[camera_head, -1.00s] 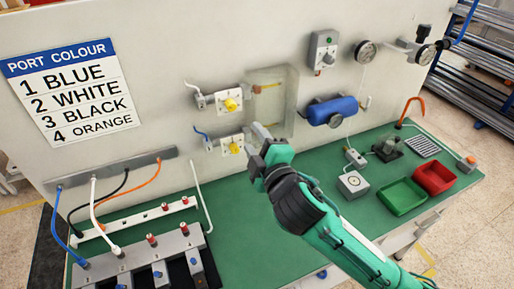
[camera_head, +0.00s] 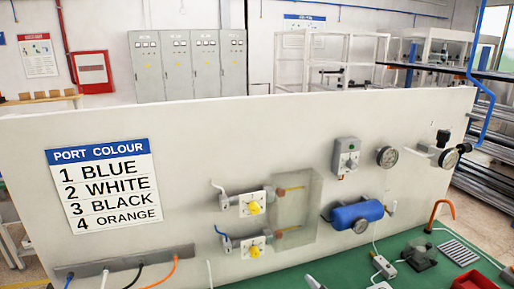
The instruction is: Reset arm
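A grey tip at the bottom edge (camera_head: 314,283) looks like the end of my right gripper. The rest of that gripper and its arm are below the picture, and I cannot tell whether it is open or shut. The tip is apart from the lower yellow-knobbed valve (camera_head: 254,250), below and to its right. The upper yellow-knobbed valve (camera_head: 254,207) is on the panel above. My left gripper is not in view.
The upright panel (camera_head: 200,125) carries the port colour sign (camera_head: 105,185), a clear cover (camera_head: 297,210), a blue cylinder (camera_head: 357,215) and gauges (camera_head: 387,157). The green bench (camera_head: 285,278) holds a red tray (camera_head: 472,281) at right. Grey cabinets (camera_head: 190,65) stand behind.

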